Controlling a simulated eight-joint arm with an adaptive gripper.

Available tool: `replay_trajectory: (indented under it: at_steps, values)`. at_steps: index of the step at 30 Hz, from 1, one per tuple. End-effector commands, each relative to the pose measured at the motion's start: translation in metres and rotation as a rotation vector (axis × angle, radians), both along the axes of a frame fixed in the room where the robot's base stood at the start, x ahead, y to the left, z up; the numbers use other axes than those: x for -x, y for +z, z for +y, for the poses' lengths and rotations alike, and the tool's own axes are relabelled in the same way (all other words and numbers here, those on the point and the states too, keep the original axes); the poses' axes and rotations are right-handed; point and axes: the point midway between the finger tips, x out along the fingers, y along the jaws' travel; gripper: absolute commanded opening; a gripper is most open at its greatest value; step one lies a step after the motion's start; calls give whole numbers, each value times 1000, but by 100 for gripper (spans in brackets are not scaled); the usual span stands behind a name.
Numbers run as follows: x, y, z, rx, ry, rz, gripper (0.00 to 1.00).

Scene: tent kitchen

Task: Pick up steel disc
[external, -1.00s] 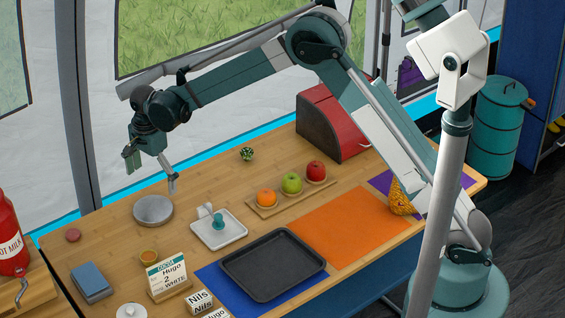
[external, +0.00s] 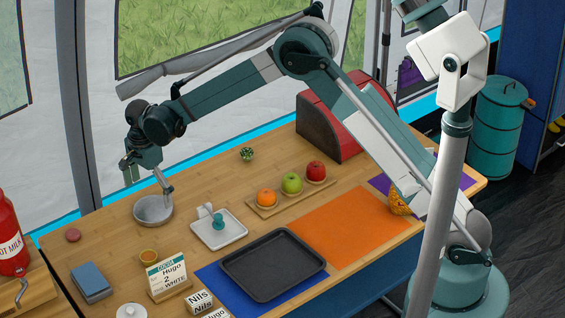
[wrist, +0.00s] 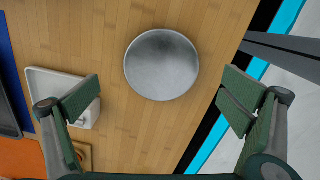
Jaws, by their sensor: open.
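The steel disc (external: 152,212) is a round grey metal piece lying flat on the wooden table, at the table's back left in the external view. In the wrist view the steel disc (wrist: 161,65) is at the upper middle, between the lines of the two fingers and ahead of them. My gripper (external: 150,180) is just above the disc in the external view, with one finger overlapping its far right edge. In the wrist view my gripper (wrist: 160,98) has its fingers spread wide, with nothing between the pads. I cannot tell whether the finger touches the disc.
A white tray (external: 232,237) with a small teal-and-white item stands right of the disc. A fruit board (external: 262,210), black tray (external: 245,278), orange mat (external: 345,240) and small red puck (external: 73,235) lie around. The tent wall (external: 110,150) rises behind the table edge.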

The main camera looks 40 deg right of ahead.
Motion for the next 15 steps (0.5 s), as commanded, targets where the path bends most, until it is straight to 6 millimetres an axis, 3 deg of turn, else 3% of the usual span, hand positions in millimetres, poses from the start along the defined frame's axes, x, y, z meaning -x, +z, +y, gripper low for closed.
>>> replay_trajectory:
  at_steps: [15]
  values:
    - [0, -9, 0, 0, 0, 0, 99]
